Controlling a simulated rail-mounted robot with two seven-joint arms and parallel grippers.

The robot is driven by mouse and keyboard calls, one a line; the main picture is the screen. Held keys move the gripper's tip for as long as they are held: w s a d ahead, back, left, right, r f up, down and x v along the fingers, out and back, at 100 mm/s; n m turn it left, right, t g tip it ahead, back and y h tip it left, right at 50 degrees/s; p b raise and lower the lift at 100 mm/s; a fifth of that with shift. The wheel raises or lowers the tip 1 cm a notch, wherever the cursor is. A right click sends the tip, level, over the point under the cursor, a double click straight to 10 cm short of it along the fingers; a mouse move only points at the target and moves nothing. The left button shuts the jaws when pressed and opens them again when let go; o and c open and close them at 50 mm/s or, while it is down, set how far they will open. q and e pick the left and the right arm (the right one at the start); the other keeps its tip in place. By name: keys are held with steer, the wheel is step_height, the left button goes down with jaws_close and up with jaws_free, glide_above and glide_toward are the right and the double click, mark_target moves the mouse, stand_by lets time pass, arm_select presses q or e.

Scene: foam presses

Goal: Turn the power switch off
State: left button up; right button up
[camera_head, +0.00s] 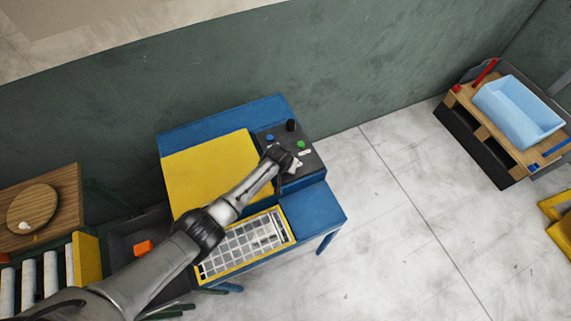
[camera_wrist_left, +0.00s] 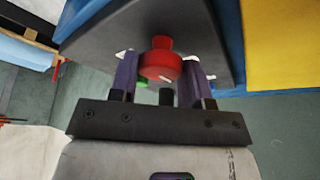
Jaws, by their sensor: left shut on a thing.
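The power switch is a red round knob (camera_wrist_left: 158,66) on the dark control panel (camera_wrist_left: 120,32) of the blue and yellow press (camera_head: 205,170). A short pale mark shows on the knob's face. My left gripper (camera_wrist_left: 163,80) has a finger on each side of the knob and is shut on it. In the head view my left gripper (camera_head: 293,162) is at the panel, and the knob is hidden behind it. My right gripper is in neither view.
The panel also has a blue button (camera_head: 270,137), a green button (camera_head: 301,144) and a black knob (camera_head: 291,125). A light blue bin (camera_head: 520,112) stands on a wooden-topped stand at the right. A round wooden board (camera_head: 35,208) lies at the left. The floor between is clear.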

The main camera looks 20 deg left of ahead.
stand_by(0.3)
arm_select(q)
steer(key=o, duration=0.9)
steer(key=shift+r, duration=0.1)
steer(key=shift+s+r, duration=0.15)
steer(key=shift+r, duration=0.15)
steer(key=p+v, duration=0.1)
steer(key=v, duration=1.2)
